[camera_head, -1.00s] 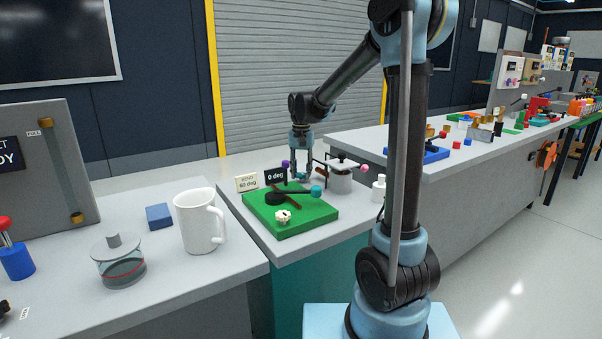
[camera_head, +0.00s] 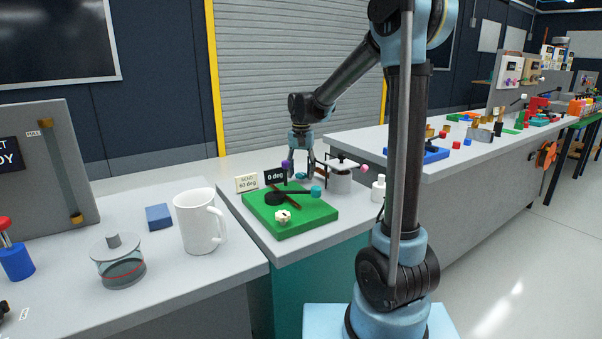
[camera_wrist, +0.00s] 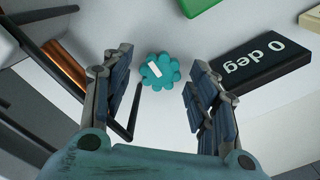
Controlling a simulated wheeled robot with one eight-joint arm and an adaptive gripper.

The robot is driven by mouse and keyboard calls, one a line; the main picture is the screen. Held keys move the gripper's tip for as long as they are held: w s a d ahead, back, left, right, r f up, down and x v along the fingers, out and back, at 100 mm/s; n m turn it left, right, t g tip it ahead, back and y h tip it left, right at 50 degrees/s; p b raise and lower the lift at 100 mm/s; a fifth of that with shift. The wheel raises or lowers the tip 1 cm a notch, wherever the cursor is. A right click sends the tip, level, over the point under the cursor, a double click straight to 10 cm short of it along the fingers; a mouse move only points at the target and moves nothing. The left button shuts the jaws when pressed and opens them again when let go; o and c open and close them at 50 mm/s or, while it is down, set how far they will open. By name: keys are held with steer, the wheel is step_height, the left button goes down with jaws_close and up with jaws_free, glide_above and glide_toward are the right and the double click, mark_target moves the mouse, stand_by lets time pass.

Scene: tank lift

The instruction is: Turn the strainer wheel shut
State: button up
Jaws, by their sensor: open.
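The teal scalloped wheel (camera_wrist: 162,72) with a white mark shows in the wrist view, beyond and between my open fingers. It appears in the head view as a small teal patch (camera_head: 301,176) under my gripper, partly hidden. My gripper (camera_head: 301,172) points down over the wheel, fingers spread and empty. In the wrist view my gripper (camera_wrist: 162,88) has a finger to each side of the wheel, with no visible contact. A black sign (camera_wrist: 267,58) reading "0 deg" stands close by; it also shows in the head view (camera_head: 275,176).
A green board (camera_head: 307,219) with a teal-tipped lever lies in front of the wheel. A white mug (camera_head: 197,222) stands on the left counter. A thin dark rod (camera_wrist: 134,110) runs near the left finger.

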mark_target(301, 173)
step_height(301, 173, up, 12)
stand_by(0.6)
